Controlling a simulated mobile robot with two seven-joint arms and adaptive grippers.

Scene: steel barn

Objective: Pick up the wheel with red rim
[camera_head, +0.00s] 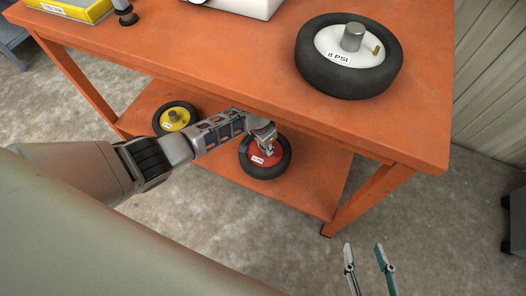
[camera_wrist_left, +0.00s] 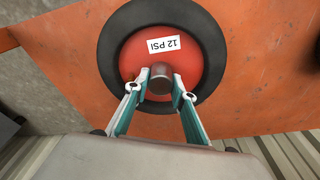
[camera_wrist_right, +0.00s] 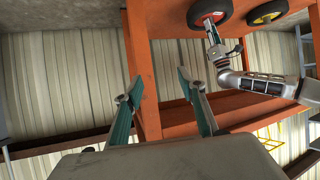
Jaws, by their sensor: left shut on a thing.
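The wheel with red rim (camera_head: 265,158) lies flat on the lower shelf of the orange table in the head view. In the left wrist view, the same wheel (camera_wrist_left: 130,55) shows its black tyre, a "12 PSI" label and a grey hub (camera_wrist_left: 160,78). My left gripper (camera_wrist_left: 160,79) is shut on the hub, one finger on each side. In the head view my left gripper (camera_head: 267,147) is over the red rim and hides part of it. My right gripper (camera_head: 366,252) is open and empty, in front of the table at the lower right.
A wheel with yellow rim (camera_head: 174,119) lies on the lower shelf to the left. A wheel with white rim (camera_head: 348,55) lies on the orange table top (camera_head: 230,60), above the red one. The table leg (camera_head: 352,199) stands right of the shelf. A yellow box (camera_head: 72,8) is at the far left.

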